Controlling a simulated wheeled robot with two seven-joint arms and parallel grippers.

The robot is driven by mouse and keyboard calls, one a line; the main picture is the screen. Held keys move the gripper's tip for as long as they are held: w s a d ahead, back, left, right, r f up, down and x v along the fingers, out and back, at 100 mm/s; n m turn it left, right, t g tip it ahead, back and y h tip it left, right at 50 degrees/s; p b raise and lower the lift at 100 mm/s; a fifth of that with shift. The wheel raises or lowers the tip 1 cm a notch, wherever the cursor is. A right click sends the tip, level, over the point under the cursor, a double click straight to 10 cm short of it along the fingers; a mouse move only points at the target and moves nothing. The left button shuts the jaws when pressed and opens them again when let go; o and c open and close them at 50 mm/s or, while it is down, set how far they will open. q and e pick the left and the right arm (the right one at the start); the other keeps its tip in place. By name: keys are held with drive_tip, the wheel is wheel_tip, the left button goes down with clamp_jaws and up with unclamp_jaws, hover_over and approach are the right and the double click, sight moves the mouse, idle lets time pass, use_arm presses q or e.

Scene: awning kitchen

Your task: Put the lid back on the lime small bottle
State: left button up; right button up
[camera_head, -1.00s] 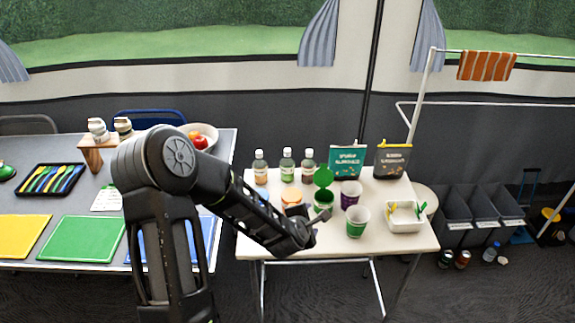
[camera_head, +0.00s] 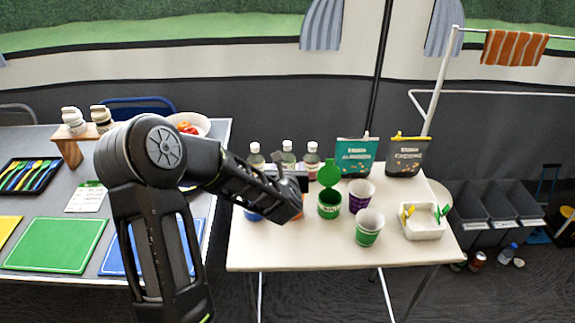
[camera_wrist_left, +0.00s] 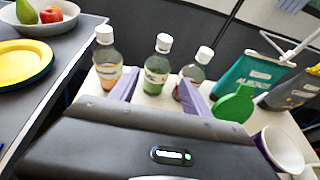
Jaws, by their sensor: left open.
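Three small clear bottles with white caps stand in a row at the back of the white table. The middle one (camera_head: 288,157) has a lime-green label or contents; in the left wrist view this bottle (camera_wrist_left: 157,66) shows its white cap on top. My left gripper (camera_wrist_left: 158,92) is open and empty, its purple fingers pointing toward the bottles, with the middle bottle in line between them. In the head view the wrist (camera_head: 284,201) hides the bottles' lower parts. I cannot tell whether any finger touches a bottle. My right gripper is not in view.
A green jar (camera_head: 329,206) with its lid raised, a purple cup (camera_head: 360,192) and a green cup (camera_head: 368,230) stand right of the wrist. Two pouches (camera_head: 356,157) stand behind, and a white tray (camera_head: 422,232) is at the right. The table's front is clear.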

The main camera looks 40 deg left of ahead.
sight(287, 160)
use_arm(q)
drive_tip(key=shift+x, duration=1.1)
drive_tip(key=shift+w+a+f+p, duration=0.1)
drive_tip(key=shift+w+a+p, duration=0.3)
drive_tip(key=x, duration=0.4)
drive_tip(key=shift+p, duration=0.4)
drive_tip(key=shift+c, duration=0.6)
clamp_jaws()
